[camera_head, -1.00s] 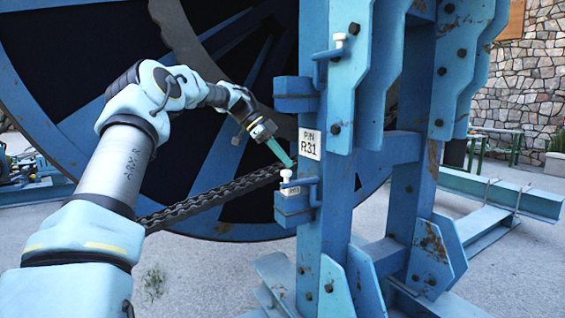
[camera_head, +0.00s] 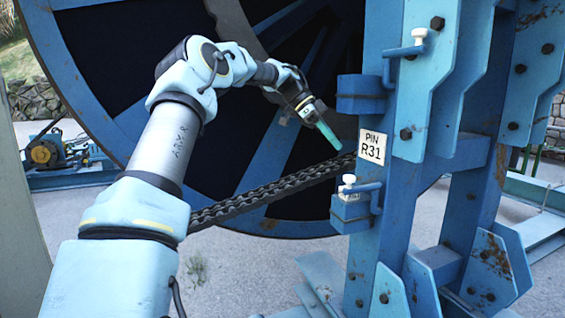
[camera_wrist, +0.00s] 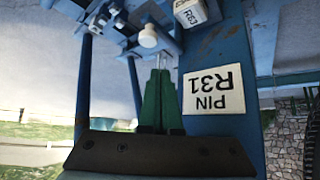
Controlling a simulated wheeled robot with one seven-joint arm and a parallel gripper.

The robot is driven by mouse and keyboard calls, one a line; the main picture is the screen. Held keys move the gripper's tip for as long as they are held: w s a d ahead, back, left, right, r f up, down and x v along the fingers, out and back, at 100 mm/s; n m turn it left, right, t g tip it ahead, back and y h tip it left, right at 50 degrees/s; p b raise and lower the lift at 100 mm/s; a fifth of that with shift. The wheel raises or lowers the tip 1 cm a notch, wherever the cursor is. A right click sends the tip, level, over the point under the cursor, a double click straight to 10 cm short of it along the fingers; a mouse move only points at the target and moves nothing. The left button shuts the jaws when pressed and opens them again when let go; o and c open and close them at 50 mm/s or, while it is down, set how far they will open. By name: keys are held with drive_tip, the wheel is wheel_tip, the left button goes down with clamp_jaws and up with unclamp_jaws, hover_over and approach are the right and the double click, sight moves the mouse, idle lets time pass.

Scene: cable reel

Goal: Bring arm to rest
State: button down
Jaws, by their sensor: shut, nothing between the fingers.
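My gripper (camera_head: 329,138) is at the end of my raised arm, left of the blue reel stand (camera_head: 385,215) and near its PIN R31 label (camera_head: 372,148). Its green fingers are together and empty; they also show in the wrist view (camera_wrist: 160,80). In the wrist view, upside down, a white-knobbed pin (camera_wrist: 148,36) and a small white tag (camera_wrist: 190,13) lie beyond the fingertips. In the head view the white-knobbed pin (camera_head: 349,180) sits at the lower blue bracket, below the gripper and apart from it.
The large blue reel (camera_head: 100,75) stands behind my arm. A dark chain (camera_head: 270,190) slopes up to the stand. A second white-topped pin (camera_head: 419,36) is higher on the stand. Paved ground (camera_head: 240,270) is open below.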

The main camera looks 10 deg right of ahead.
drive_tip(key=s+a+f+n+t+y, duration=0.2)
drive_tip(key=s+a+f+n, duration=0.3)
drive_tip(key=a, duration=0.4)
drive_tip(key=s+a+f+n+t+y, duration=0.2)
drive_tip(key=a+f+n+y, duration=0.1)
drive_tip(key=a+f+n, duration=0.5)
drive_tip(key=s+a+f+n+t+y, duration=0.1)
drive_tip(key=s+a+f+n, duration=0.2)
drive_tip(key=s+a+n, duration=0.2)
drive_tip(key=s+a+f+n+t+y, duration=0.1)
drive_tip(key=s+a+f+n, duration=0.2)
drive_tip(key=s+a, duration=0.7)
drive_tip(key=a+n, duration=0.2)
drive_tip(key=a, duration=0.2)
drive_tip(key=shift+s+a, duration=0.15)
drive_tip(key=shift+s, duration=0.05)
